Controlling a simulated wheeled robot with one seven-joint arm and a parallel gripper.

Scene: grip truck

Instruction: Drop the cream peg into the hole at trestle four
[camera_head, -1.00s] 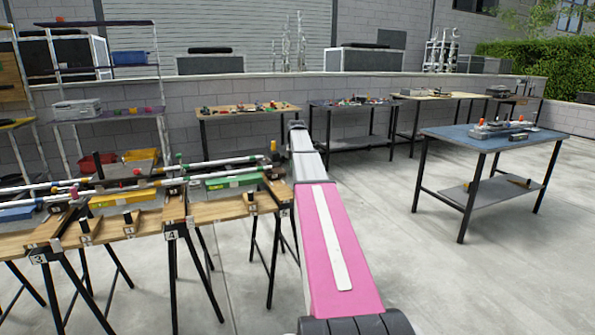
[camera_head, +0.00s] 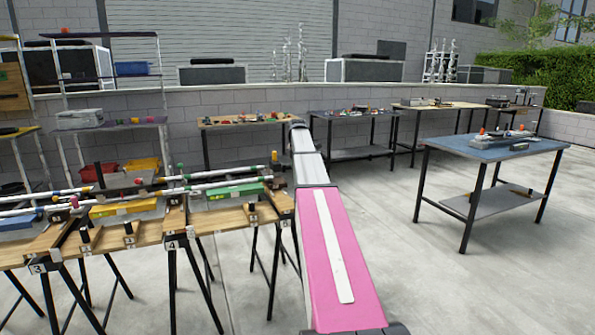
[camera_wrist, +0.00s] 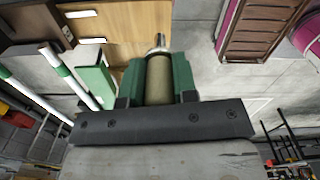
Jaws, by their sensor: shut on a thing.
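My gripper (camera_wrist: 158,88) is shut on the cream peg (camera_wrist: 159,78), which looks olive-tan in the wrist view. The peg sits between the two green fingers, with a small metal tip beyond it. A wooden board surface shows behind and to the left of the peg. In the head view, trestle four (camera_head: 171,245) carries a "4" label at the front of the wooden bench, left of my arm. My gripper and the peg cannot be made out in the head view. I cannot tell which hole, if any, lies under the peg.
Long white rods (camera_head: 210,188), a green block (camera_head: 233,191) and a yellow block (camera_head: 123,208) lie on the bench. Small upright pegs stand along its edge. A blue-topped table (camera_head: 490,148) stands to the right, with open concrete floor between.

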